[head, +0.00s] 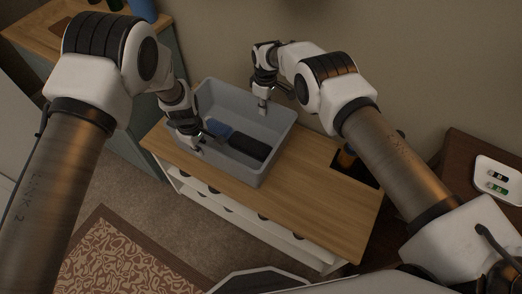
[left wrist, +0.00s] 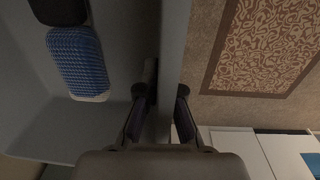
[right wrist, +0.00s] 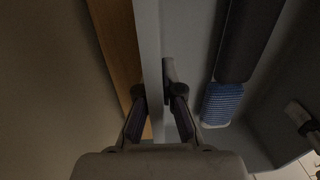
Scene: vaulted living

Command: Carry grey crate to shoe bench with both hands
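The grey crate (head: 270,150) is over the left part of the wooden-topped shoe bench (head: 310,215); I cannot tell whether it rests on the top or hangs just above it. Inside lie a blue ribbed item (head: 218,127) and a black one (head: 248,147). My left gripper (head: 197,143) has its fingers on both sides of the crate's near-left wall, and in the left wrist view (left wrist: 161,98) they look closed on it. My right gripper (head: 262,107) straddles the far-right wall and looks closed on it in the right wrist view (right wrist: 159,97).
A wooden-topped cabinet (head: 35,32) is at the left, a dark table with a white tray (head: 498,180) at the right. A patterned rug (head: 115,260) lies in front; the wall is behind.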

